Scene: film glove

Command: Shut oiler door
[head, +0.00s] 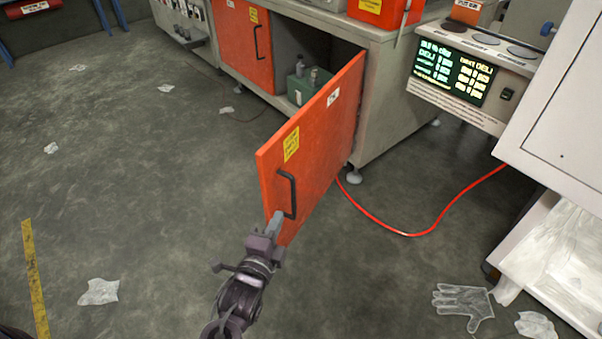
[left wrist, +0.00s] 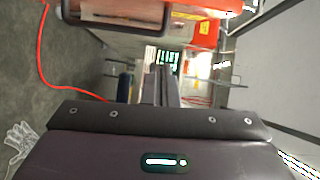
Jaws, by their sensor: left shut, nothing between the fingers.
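The orange cabinet door (head: 318,135) stands wide open, swung out from the grey cabinet (head: 385,95). It carries a black bar handle (head: 287,192) near its free edge, a yellow label and a small white label. My left gripper (head: 277,219) is shut and empty, its fingertips at the lower end of the handle, in front of the door's face. I cannot tell whether they touch it. My right gripper is not in view.
The open compartment holds a green box (head: 300,88) with bottles. A second orange door (head: 243,40) is shut. A red hose (head: 410,234) runs over the floor behind the open door. A clear glove (head: 463,301) and scraps lie about. The floor to the left is mostly free.

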